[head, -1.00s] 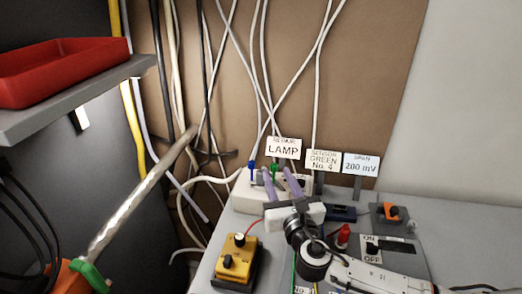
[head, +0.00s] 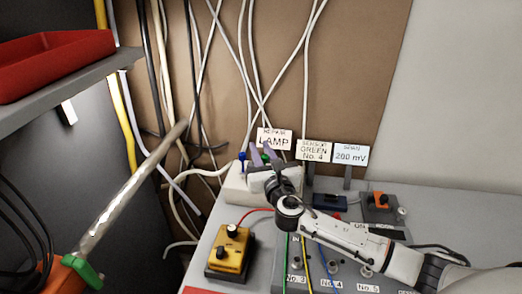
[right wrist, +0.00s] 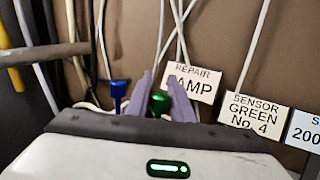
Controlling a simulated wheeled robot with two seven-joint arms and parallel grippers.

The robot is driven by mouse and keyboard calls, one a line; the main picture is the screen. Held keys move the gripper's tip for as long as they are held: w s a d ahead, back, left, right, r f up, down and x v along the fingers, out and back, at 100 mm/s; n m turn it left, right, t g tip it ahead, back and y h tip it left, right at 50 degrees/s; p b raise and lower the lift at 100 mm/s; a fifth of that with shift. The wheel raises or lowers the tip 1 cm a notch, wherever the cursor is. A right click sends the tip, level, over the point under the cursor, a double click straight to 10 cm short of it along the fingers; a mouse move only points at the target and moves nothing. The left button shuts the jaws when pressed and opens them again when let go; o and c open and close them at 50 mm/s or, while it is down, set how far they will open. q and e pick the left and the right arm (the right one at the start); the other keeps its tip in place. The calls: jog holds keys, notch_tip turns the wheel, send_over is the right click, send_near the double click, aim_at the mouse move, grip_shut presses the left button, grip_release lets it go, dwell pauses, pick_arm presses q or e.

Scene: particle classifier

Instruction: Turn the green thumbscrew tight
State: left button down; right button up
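In the right wrist view the thumbscrew (right wrist: 159,103) is upright between the two purple fingers. My right gripper (head: 261,153) reaches it from the front. Its fingers sit close on both sides and look shut on the thumbscrew, though the contact is partly hidden. A blue thumbscrew (head: 242,157) stands just left, outside the fingers; it also shows in the right wrist view (right wrist: 119,92). My left gripper is not in view.
White cables hang close behind the block. The SENSOR GREEN No. 4 sign (head: 313,151) and a 200 mV sign (head: 351,155) stand to the right. A yellow box (head: 232,250) sits at front left. A red tray (head: 55,62) is on the upper left shelf.

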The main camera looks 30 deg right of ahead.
aim_at(267, 156)
grip_shut()
jog(key=m+h, duration=0.1)
jog(key=g+h+p, duration=0.1)
jog(key=shift+s+d+r+m+h, duration=0.1)
jog(key=shift+d+m+h, duration=0.2)
jog(key=shift+m, duration=0.1)
jog(key=h, duration=0.1)
jog(key=m+g+h, duration=0.1)
jog(key=m+g+h+p, duration=0.1)
jog(key=shift+s+d, duration=0.2)
jog(key=shift+d, duration=0.05)
jog(key=g+h, duration=0.1)
jog(key=m+g+h, duration=0.1)
jog(key=m, duration=0.1)
jog(key=shift+s+d+g+h, duration=0.3)
jog(key=shift+g+h, duration=0.1)
jog(key=shift+s+d+m+g+h+b, duration=0.2)
jog(key=shift+m+g+h+b, duration=0.15)
jog(key=shift+m+g+h, duration=0.45)
jog(key=shift+s+d+m+g+h+b, duration=0.15)
jog(key=shift+m+g+h+b, duration=0.35)
jog(key=shift+g, duration=0.6)
jog(key=shift+s, duration=0.1)
